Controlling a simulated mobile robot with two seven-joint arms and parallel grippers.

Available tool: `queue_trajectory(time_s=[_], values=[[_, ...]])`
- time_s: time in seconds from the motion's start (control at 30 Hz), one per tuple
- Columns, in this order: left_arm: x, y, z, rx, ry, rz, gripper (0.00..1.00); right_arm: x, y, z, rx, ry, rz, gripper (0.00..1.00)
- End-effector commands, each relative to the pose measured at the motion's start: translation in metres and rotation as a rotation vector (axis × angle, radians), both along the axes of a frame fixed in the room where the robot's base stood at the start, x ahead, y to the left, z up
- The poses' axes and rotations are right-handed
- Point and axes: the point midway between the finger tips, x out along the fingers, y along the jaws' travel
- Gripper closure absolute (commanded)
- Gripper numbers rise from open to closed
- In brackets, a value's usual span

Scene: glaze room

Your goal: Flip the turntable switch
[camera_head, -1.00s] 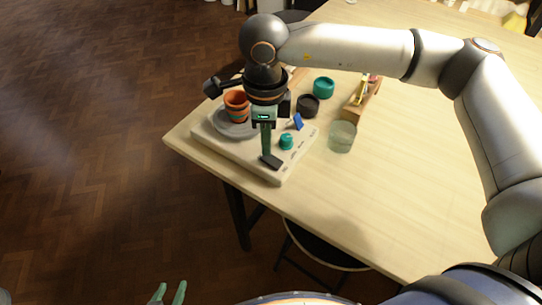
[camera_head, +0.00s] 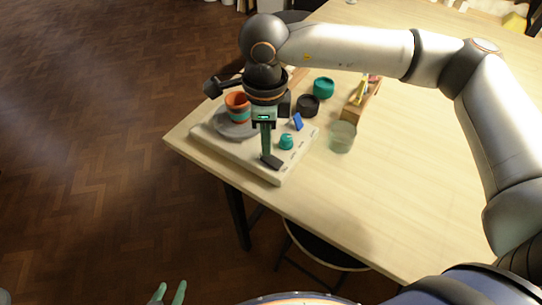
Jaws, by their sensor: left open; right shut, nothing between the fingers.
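The turntable is a cream box (camera_head: 240,153) at the table's near left corner. Its grey wheel (camera_head: 226,129) carries an orange pot (camera_head: 237,105) with a teal band. A blue switch lever (camera_head: 298,121) stands up tilted on the box's right part, with a teal knob (camera_head: 286,142) nearer to me. My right gripper (camera_head: 270,160) points down over the box's front, shut and empty, left of the knob and nearer than the lever. Whether its tips touch the box I cannot tell. My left gripper (camera_head: 170,294) is open at the bottom edge, away from the table, only its fingertips showing.
A clear greenish cup (camera_head: 342,137) stands right of the turntable. A dark jar (camera_head: 308,105), a teal jar (camera_head: 323,87) and a wooden tool holder (camera_head: 359,104) stand behind. A stool (camera_head: 318,248) is under the table's front edge. The table's right part is clear.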

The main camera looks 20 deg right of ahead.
Motion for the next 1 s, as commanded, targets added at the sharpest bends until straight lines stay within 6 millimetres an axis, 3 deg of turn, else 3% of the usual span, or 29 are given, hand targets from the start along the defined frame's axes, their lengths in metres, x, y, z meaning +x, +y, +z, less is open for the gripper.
queue_trajectory(time_s=[1.0], values=[[0.000, 0.000, -0.010, 0.000, 0.001, 0.000, 0.50, 0.000, 0.000, -0.010, 0.000, 0.000, 0.000, 1.00]])
